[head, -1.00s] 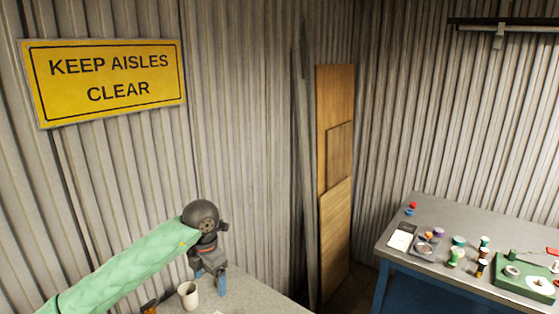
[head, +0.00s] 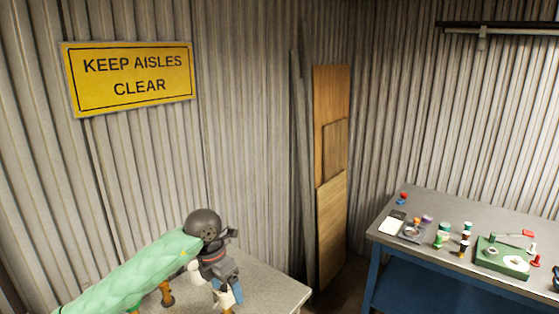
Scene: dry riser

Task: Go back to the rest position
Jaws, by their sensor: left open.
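My left arm, in a pale green quilted sleeve, comes in from the lower left in the head view. My left gripper (head: 226,292) hangs at its end over the grey tabletop (head: 277,292) at the bottom of the picture. Its jaws are open and point down. Pale shapes show beside and behind the fingers; one looks like the white mug, but it is partly hidden and I cannot tell whether the gripper touches it. My right gripper is not in view.
An orange-brown object (head: 166,294) stands left of the gripper. A bench (head: 400,235) at the right holds spools, a white pad (head: 391,225) and a green tray (head: 502,257). Boards (head: 331,205) lean on the corrugated wall behind. A gap of floor separates the two tables.

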